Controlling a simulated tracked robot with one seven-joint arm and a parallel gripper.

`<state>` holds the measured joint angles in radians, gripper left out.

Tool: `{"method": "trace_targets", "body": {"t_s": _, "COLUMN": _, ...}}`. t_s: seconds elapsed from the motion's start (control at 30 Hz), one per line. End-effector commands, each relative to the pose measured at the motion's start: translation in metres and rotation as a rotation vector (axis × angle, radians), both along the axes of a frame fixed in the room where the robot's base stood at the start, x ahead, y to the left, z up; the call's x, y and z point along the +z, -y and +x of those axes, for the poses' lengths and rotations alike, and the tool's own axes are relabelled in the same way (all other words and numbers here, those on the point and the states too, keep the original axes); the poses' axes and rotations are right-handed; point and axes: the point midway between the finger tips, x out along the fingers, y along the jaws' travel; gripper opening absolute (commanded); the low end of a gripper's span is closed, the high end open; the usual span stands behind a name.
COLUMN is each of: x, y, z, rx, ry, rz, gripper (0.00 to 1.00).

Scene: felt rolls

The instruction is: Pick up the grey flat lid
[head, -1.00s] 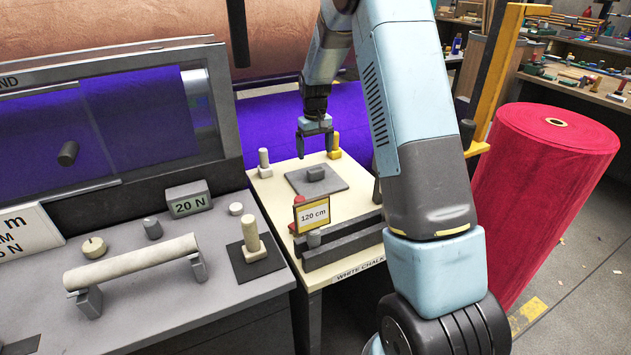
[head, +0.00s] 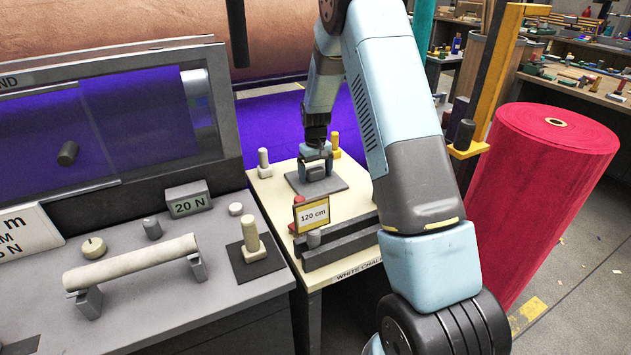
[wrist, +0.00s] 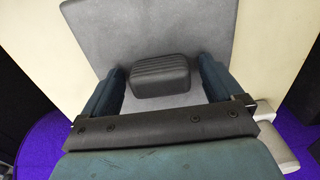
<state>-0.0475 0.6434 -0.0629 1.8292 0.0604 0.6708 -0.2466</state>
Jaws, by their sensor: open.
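The grey flat lid (head: 332,185) lies flat on the cream table, with a dark ribbed handle block (head: 315,171) on its middle. In the wrist view the lid (wrist: 150,35) fills the upper middle, and its dark handle (wrist: 160,75) stands between my two fingers. My gripper (head: 315,168) is down at the lid with its fingers open on either side of the handle. In the wrist view my gripper (wrist: 160,90) shows small gaps between the fingers and the handle. The fingertips' height above the lid is hard to tell.
A white peg (head: 264,163) and a yellow peg (head: 335,146) stand near the lid. A 120 cm sign (head: 313,215), a small red knob and a dark rail (head: 340,242) are at the table's front. The grey machine bench (head: 170,290) is left.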

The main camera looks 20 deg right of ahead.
Motion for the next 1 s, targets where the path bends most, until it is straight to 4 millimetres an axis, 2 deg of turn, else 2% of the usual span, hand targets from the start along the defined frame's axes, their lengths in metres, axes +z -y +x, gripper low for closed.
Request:
{"method": "trace_targets", "body": {"t_s": 0.1, "x": 0.0003, "y": 0.0, "z": 0.0, "rx": 0.0, "ry": 0.0, "rz": 0.0, "gripper": 0.93}}
{"method": "trace_targets", "body": {"t_s": 0.8, "x": 0.0004, "y": 0.0001, "z": 0.0, "rx": 0.0, "ry": 0.0, "rz": 0.0, "gripper": 0.26}}
{"method": "trace_targets", "body": {"t_s": 1.0, "x": 0.0009, "y": 0.0001, "z": 0.0002, "rx": 0.0, "ry": 0.001, "rz": 0.0, "gripper": 0.26}}
